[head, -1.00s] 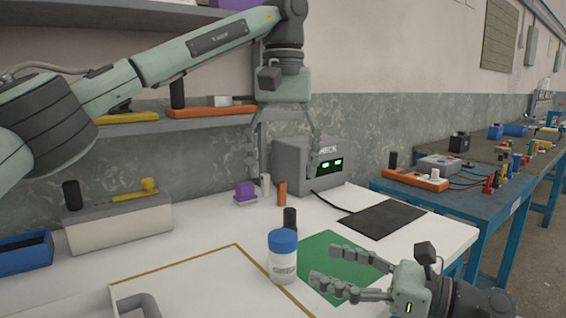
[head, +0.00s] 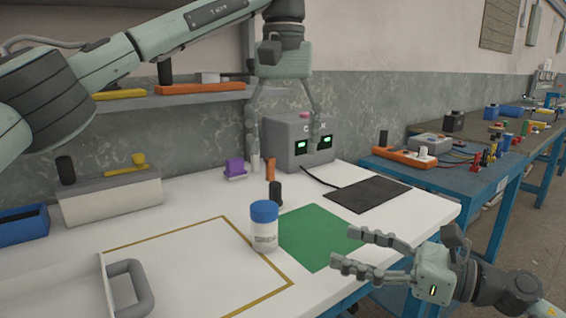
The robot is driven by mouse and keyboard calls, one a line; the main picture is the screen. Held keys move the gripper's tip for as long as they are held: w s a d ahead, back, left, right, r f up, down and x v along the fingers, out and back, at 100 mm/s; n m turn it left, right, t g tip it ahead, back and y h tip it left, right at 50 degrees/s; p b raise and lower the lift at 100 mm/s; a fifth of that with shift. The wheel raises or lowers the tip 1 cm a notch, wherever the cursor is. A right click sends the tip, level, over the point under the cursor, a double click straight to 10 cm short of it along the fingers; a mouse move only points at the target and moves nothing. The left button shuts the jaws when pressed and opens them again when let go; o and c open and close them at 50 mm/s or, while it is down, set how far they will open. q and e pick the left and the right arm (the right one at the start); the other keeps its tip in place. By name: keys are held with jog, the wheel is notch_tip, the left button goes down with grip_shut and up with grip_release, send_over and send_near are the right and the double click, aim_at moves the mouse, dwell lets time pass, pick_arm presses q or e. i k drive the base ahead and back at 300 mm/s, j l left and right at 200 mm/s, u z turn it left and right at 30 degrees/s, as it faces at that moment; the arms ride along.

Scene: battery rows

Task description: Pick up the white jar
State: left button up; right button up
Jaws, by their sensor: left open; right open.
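The white jar (head: 264,232) with a blue lid stands upright on the white table, at the left edge of the green mat (head: 312,240). My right gripper (head: 345,250) is open and empty, its fingers pointing left towards the jar, with a clear gap between them. My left gripper (head: 284,140) is open, pointing down, high near the grey checker box, away from the jar. Nothing hides the jar.
A black cylinder (head: 275,194) stands just behind the jar. A brown cylinder (head: 269,169), a purple block (head: 235,168) and the grey box (head: 300,146) with green displays stand further back. A black mat (head: 367,194) lies at right. A yellow-brown outline (head: 165,235) marks the table at left.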

aim_at(264, 237)
jog(key=k+l, duration=0.15)
jog(key=l, duration=0.2)
jog(key=k+l, duration=0.1)
jog(key=l, duration=0.25)
jog(key=k+l, duration=0.15)
jog(key=l, duration=0.2)
jog(key=k+l, duration=0.15)
jog(key=l, duration=0.25)
jog(key=k+l, duration=0.15)
jog(key=l, duration=0.2)
